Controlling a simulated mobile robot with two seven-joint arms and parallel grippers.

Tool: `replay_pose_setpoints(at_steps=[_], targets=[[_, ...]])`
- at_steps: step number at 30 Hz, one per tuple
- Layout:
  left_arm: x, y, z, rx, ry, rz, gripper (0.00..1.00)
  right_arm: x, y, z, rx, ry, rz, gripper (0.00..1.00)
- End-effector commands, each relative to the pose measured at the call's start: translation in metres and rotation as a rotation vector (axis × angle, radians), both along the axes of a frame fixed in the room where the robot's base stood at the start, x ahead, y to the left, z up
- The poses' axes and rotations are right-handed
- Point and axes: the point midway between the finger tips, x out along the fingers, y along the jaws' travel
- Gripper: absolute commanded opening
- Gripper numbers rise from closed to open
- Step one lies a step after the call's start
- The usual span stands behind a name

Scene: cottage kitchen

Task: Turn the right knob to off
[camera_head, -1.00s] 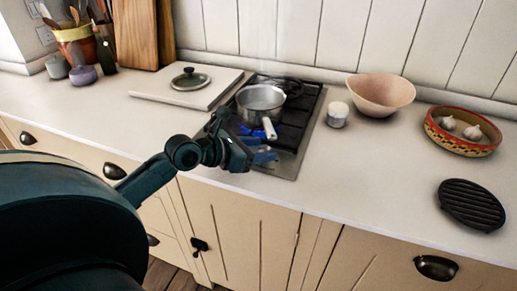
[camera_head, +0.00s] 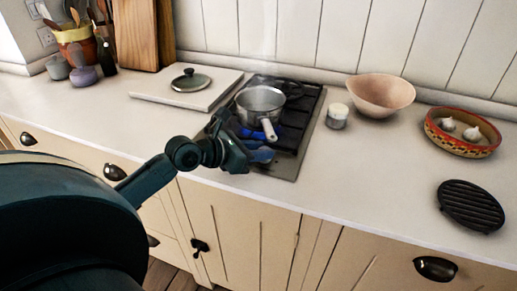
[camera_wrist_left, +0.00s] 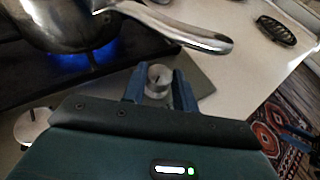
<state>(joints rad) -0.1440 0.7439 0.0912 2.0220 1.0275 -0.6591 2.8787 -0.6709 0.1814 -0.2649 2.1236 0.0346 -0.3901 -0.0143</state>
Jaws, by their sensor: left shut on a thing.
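The right knob (camera_wrist_left: 159,80), a small metal cylinder, stands at the front edge of the hob (camera_head: 284,164). In the left wrist view it sits between the two blue fingers of my left gripper (camera_wrist_left: 160,90), which is shut on it. In the head view my left gripper (camera_head: 262,153) is at the hob's front and hides the knob. Another knob (camera_wrist_left: 31,126) shows to the left in the wrist view, partly covered by my gripper's body. A blue flame (camera_wrist_left: 90,62) burns under the saucepan (camera_head: 260,104).
The saucepan's handle (camera_wrist_left: 185,35) reaches out close above the gripped knob. A lidded white board (camera_head: 150,92) lies left of the hob. A small jar (camera_head: 337,116), a pink bowl (camera_head: 382,95), a garlic dish (camera_head: 440,138) and a black trivet (camera_head: 470,206) stand right. The front counter is clear.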

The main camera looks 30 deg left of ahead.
Motion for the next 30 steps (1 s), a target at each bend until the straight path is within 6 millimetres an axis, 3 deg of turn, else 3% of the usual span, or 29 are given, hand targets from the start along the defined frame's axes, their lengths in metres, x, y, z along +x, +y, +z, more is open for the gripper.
replay_pose_setpoints(at_steps=[6,12,30], targets=[[0.001,0.001,0.005,-0.003,0.003,-0.057,0.06,-0.003,-0.003,0.013,-0.017,0.022,-0.001,0.36],[0.002,0.003,0.004,-0.005,0.004,-0.159,0.06,-0.006,-0.014,0.013,-0.034,0.062,-0.030,0.36],[0.005,0.006,0.001,-0.003,-0.001,-0.492,0.06,-0.004,-0.019,0.013,-0.041,0.082,-0.053,0.36]])
